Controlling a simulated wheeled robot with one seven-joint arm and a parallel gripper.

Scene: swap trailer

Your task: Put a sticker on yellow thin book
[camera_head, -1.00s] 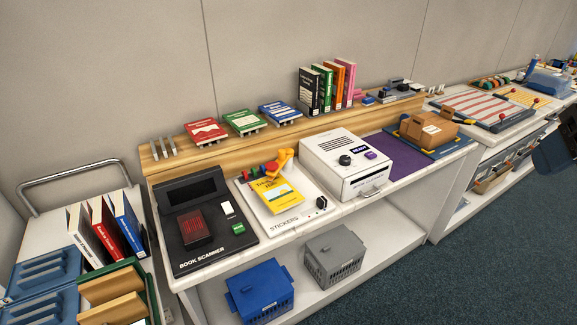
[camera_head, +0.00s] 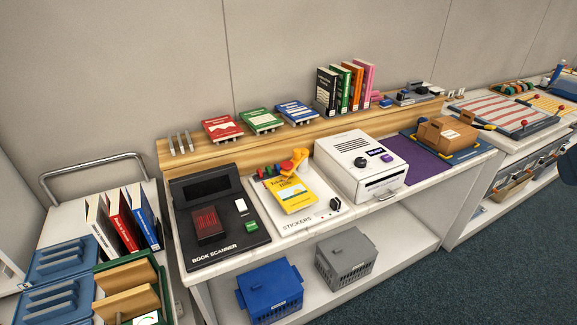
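The yellow thin book (camera_head: 292,195) lies flat on the white sticker station (camera_head: 328,211), which is marked STICKERS at its front edge. An orange lever or stamp-like part (camera_head: 295,161) rises just behind the book, beside several small coloured pieces (camera_head: 270,171). Whether a sticker is on the cover is too small to tell. My gripper is not in view.
A black book scanner (camera_head: 222,226) is left of the station, a white boxy machine (camera_head: 350,150) right. Books stand on the wooden shelf (camera_head: 165,152) behind. A cart (camera_head: 80,206) is at left. Blue (camera_head: 270,291) and grey (camera_head: 345,256) baskets sit below.

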